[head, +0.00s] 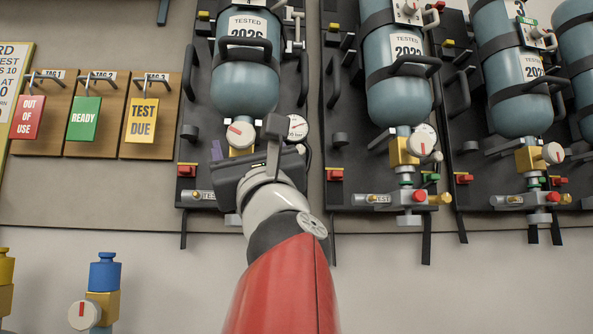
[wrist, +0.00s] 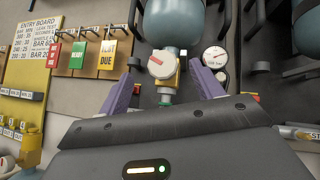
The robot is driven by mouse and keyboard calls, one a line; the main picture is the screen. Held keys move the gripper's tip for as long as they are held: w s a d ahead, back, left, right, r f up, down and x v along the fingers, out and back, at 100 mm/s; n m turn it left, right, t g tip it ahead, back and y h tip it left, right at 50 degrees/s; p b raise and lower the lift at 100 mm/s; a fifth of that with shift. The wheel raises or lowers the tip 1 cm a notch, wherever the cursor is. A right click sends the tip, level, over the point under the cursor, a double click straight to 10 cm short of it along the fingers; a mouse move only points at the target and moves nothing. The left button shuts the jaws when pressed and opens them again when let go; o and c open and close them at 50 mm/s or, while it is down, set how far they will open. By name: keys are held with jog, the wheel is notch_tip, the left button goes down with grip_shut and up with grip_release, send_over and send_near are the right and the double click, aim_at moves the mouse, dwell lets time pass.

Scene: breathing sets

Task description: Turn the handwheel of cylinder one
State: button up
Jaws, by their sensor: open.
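A white round handwheel with a red mark (head: 240,135) sits on the brass valve below the leftmost blue-grey cylinder (head: 247,85). The handwheel also shows in the wrist view (wrist: 162,66), and the cylinder above it (wrist: 174,20). My gripper (head: 258,150) is in front of the lower part of this set and hides some of it. In the wrist view its purple fingers (wrist: 163,80) are apart, one on each side of the valve, with nothing held between them. I cannot tell which cylinder is number one.
A white pressure gauge (wrist: 215,57) is close to the right finger. Tag boards with hanging tags (head: 85,118) are at the left. More cylinder sets with similar handwheels (head: 420,144) hang to the right. A blue-capped valve (head: 104,272) stands at lower left.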

aim_at(243, 134)
jog(key=shift+w+f+h, duration=0.4)
jog(key=shift+w+h, duration=0.1)
jog(key=shift+w, duration=0.05)
jog(key=p+x, duration=0.6)
jog(key=shift+s+d+r+p, duration=0.1)
jog(key=shift+s+r+p, duration=0.05)
jog(key=shift+r+p, duration=0.15)
jog(key=shift+w+a+r+p, duration=0.4)
jog(key=shift+w+p, duration=0.2)
jog(key=shift+p, duration=0.2)
jog(key=shift+f, duration=0.1)
jog(key=c, duration=1)
